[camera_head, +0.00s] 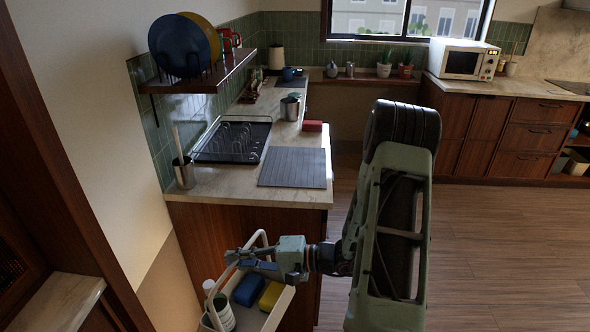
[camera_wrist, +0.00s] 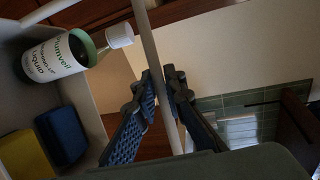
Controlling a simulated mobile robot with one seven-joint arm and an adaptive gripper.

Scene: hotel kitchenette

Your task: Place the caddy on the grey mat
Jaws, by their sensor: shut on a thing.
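The caddy (camera_head: 281,304) is a pale open carrier with a looped handle, in the lower part of the head view. The caddy hangs in front of the counter's end, below the countertop level. The grey mat (camera_head: 292,168) lies flat on the near end of the counter, with nothing on it. The caddy's underside is hidden.
A black dish rack (camera_head: 232,141) stands behind and left of the mat. A utensil holder (camera_head: 184,173) is at the counter's near left corner. A red block (camera_head: 312,126) and a metal pot (camera_head: 289,108) sit behind the mat. A shelf with plates (camera_head: 205,77) overhangs the counter's left side.

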